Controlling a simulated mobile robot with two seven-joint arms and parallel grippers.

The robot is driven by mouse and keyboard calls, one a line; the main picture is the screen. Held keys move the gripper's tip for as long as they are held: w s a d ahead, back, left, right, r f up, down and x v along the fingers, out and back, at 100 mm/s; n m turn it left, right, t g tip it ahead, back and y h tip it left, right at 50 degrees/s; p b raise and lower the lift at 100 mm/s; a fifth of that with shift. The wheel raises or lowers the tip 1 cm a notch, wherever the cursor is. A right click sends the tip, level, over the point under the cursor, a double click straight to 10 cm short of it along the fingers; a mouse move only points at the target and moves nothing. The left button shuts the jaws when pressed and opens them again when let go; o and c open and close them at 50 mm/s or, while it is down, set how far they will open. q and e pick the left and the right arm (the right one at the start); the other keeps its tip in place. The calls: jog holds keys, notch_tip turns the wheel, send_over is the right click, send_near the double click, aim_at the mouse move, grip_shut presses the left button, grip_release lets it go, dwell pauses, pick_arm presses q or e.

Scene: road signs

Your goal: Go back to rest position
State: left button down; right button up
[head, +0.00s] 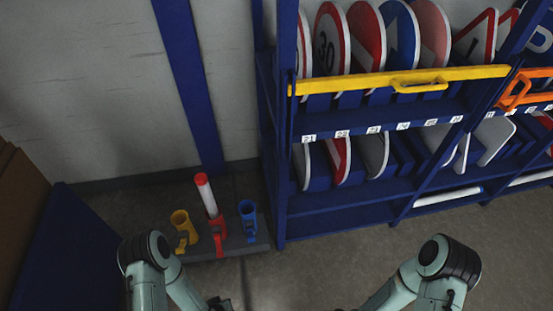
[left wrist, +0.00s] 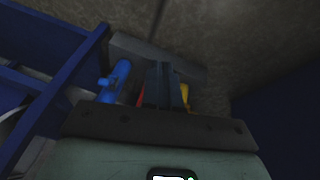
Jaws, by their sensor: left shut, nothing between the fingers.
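My left gripper (left wrist: 163,86) shows in the left wrist view with its dark fingers together and nothing between them. Beyond the fingers are the blue holder (left wrist: 115,82) and parts of a red and a yellow holder, partly hidden by the fingers. In the head view my left arm is bent at the lower left, and a dark part at the bottom edge may be its gripper. My right arm is bent at the lower right. Its gripper is out of frame below.
A grey base (head: 232,238) holds yellow (head: 181,222), red (head: 218,232) and blue (head: 248,212) holders; a red-and-white tube (head: 206,194) stands in the red one. A blue rack (head: 283,180) of road signs, with a yellow bar (head: 370,80), stands right. Floor shows between my arms.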

pick_arm(q)
jog(key=s+d+f+g+h+b, duration=0.1)
jog(key=d+f+g+h+b, duration=0.15)
jog(key=b, duration=0.45)
pick_arm(e)
jog(key=w+d+f+t, duration=0.15)
jog(key=w+f, duration=0.25)
jog(key=f, duration=0.5)
pick_arm(q)
jog(key=s+d+r+g+p, duration=0.1)
jog(key=s+r+p, duration=0.3)
jog(key=r+p, duration=0.6)
jog(key=s+d+r+g+p, duration=0.2)
jog(key=s+d+r+p, duration=0.2)
jog(key=r+p, duration=0.6)
jog(key=shift+s+m+h, duration=0.35)
jog(key=shift+m, duration=0.05)
pick_arm(e)
jog(key=s+a+r+g, duration=0.2)
jog(key=s+r, duration=0.2)
jog(key=r, duration=0.6)
jog(key=s+a+r+g, duration=0.2)
jog(key=s+r, duration=0.2)
jog(key=r, duration=0.6)
jog(key=shift+s+r+n+y, duration=0.2)
jog(key=shift+n+y, duration=0.1)
jog(key=shift+y, duration=0.1)
